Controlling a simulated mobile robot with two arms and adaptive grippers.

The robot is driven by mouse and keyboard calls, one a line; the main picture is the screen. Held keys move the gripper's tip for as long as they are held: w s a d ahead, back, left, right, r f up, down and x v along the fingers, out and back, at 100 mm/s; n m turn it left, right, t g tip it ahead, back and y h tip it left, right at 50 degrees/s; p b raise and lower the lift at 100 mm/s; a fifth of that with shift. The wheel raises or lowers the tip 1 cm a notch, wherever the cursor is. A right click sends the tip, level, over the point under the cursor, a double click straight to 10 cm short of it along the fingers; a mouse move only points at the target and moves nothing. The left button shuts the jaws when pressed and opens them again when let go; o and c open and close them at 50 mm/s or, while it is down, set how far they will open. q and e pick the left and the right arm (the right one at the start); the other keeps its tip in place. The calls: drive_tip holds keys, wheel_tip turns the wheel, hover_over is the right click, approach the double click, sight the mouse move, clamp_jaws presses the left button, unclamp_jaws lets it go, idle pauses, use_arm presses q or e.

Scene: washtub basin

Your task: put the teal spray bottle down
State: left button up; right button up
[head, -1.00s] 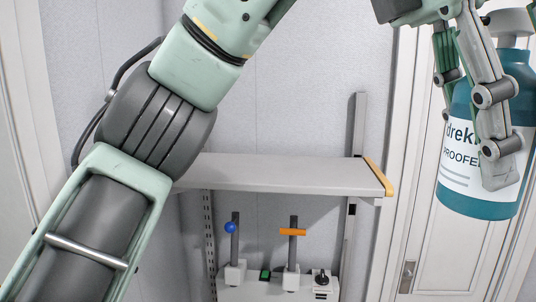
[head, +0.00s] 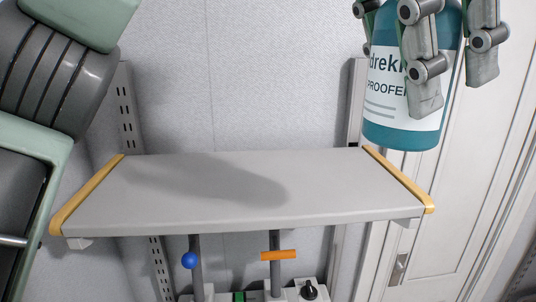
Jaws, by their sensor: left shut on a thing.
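The teal spray bottle (head: 400,134) hangs upright at the upper right of the head view, with a white label reading partly "drekk" and "PROOFE". Its top is cut off by the picture edge. My left gripper (head: 425,95) is shut on the bottle, its grey jointed fingers around the bottle's sides and front. The bottle's base appears over the back right corner of a grey shelf (head: 240,190) with yellow end caps; the gap between them is hard to judge. My right gripper is not in view.
The shelf top is bare, with a shadow on it. Below it stand a blue ball knob (head: 189,260), an orange handle (head: 278,255) and a black dial (head: 309,290). A white panelled door (head: 455,200) with a handle is at the right.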

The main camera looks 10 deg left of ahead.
sight(378, 83)
use_arm(q)
drive_tip(key=shift+w+d+f, duration=0.1)
drive_tip(key=shift+w+f, duration=0.15)
drive_tip(key=shift+f, duration=0.1)
drive_tip(key=w+a+f+p, duration=0.1)
drive_tip(key=w+f, duration=0.2)
drive_tip(key=w+a+f+p, duration=0.2)
drive_tip(key=w+f, duration=0.1)
drive_tip(key=w+a+f+p, duration=0.1)
drive_tip(key=w+f+p, duration=0.1)
drive_tip(key=w+f, duration=0.1)
drive_tip(key=shift+w+a+f, duration=0.25)
drive_tip(key=shift+w+f, duration=0.15)
drive_tip(key=shift+w+a+f, duration=0.1)
drive_tip(key=shift+f, duration=0.15)
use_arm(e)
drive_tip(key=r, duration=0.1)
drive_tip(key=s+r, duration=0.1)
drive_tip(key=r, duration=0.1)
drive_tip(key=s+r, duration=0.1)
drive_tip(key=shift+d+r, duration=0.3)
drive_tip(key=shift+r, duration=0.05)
